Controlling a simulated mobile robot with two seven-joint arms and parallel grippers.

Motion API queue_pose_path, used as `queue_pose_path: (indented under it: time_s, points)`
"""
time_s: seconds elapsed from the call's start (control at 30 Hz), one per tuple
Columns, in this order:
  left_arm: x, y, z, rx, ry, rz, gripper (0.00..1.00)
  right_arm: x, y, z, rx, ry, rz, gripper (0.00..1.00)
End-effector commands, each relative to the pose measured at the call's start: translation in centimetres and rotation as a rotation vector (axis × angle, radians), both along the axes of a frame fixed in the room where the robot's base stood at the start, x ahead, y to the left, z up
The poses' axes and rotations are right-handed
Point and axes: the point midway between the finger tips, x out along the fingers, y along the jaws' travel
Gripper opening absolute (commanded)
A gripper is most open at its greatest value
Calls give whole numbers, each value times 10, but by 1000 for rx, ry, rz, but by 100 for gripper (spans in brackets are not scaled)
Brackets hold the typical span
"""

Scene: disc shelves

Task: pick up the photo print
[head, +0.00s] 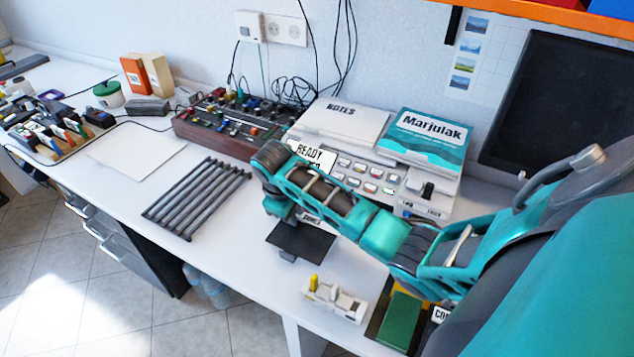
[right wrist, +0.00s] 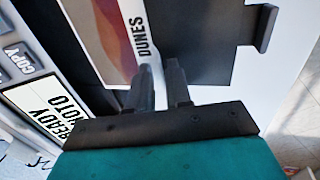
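The photo print (right wrist: 112,35) has a dark red and brown picture and a white border lettered "DUNES". It lies on a black tray (right wrist: 205,50). In the head view the tray (head: 305,242) stands out in front of the white machine, and only the print's lettered white edge (head: 311,219) shows past my right arm. My right gripper (right wrist: 160,68) points at the tray, with its two dark fingers a small gap apart. Its tips overlap the lettered end of the print in the right wrist view; I cannot tell whether they touch it. My left gripper is not in view.
The white machine (head: 410,207) has rows of buttons and a "READY" sign (head: 312,156). Grey rods (head: 197,197) lie to the left, a small white device (head: 335,300) in front. A white sheet (head: 136,151) lies farther left. Bare tabletop shows between rods and tray.

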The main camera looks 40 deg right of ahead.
Motion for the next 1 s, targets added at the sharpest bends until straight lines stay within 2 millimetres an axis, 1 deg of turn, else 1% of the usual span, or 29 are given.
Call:
queue_pose_path:
  time_s: [0.23, 0.4, 0.43, 0.87, 1.0]
  points:
    - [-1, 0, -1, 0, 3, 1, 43, 0, 0, -2, 0, -1, 1, 18]
    - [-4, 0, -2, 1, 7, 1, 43, 0, 0, -2, 0, -1, 1, 2]
    - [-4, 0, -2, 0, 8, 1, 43, 0, 0, -2, 0, -1, 1, 0]
    - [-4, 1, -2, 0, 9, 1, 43, 0, 0, -1, 1, 0, 1, 0]
    - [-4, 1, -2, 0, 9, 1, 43, 1, 0, 2, 0, -1, 0, 0]
